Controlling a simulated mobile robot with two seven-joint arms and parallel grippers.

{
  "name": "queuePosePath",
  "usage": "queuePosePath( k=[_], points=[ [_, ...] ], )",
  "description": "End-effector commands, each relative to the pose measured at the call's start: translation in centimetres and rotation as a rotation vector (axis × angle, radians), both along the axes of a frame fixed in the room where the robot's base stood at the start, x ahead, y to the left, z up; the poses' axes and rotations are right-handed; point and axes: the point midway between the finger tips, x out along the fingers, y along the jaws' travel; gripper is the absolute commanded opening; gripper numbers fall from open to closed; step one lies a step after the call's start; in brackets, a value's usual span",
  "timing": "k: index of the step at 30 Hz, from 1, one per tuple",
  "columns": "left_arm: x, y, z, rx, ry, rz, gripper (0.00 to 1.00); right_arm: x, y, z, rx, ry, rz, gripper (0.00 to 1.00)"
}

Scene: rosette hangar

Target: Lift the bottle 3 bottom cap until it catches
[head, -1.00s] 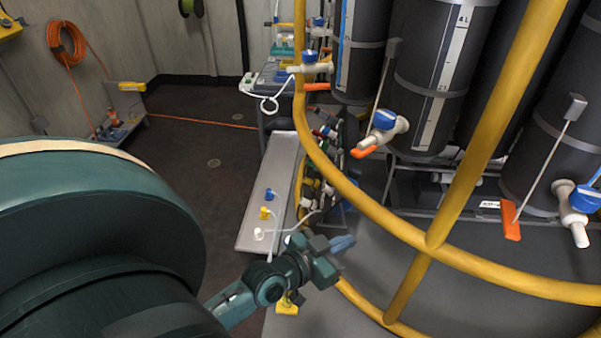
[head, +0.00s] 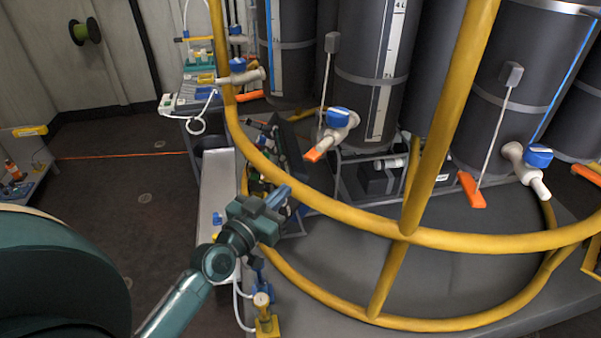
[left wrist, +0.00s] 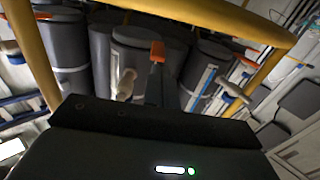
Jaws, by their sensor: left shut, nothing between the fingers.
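Several dark grey bottles stand in a ring behind a yellow rail. The one at the middle (head: 370,75) has a white spigot with a blue knob (head: 340,117) and an orange lever (head: 318,150) near its bottom. I cannot tell which is bottle 3, and no bottom cap is clearly made out. My left gripper (head: 283,197) is shut and empty at the rail's left side, below and left of that orange lever, apart from it. The left wrist view shows an orange lever (left wrist: 157,51) and white spigot (left wrist: 127,84) beyond the gripper. My right gripper is not in view.
The yellow rail (head: 330,210) curves between my arm and the bottles, with a thick upright bar (head: 450,110). A narrow grey bench (head: 215,180) and a yellow fitting with a hose (head: 266,322) are near my left gripper. Open floor lies left.

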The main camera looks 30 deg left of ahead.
Motion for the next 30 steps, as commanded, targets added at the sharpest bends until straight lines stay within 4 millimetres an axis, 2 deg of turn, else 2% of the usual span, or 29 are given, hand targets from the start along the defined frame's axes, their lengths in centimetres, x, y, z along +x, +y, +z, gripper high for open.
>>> queuePosePath(
  k=[30],
  points=[
    [8.2, -1.2, 0.0, -0.001, 0.0, -0.001, 0.0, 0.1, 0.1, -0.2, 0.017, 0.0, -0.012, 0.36]
  ],
)
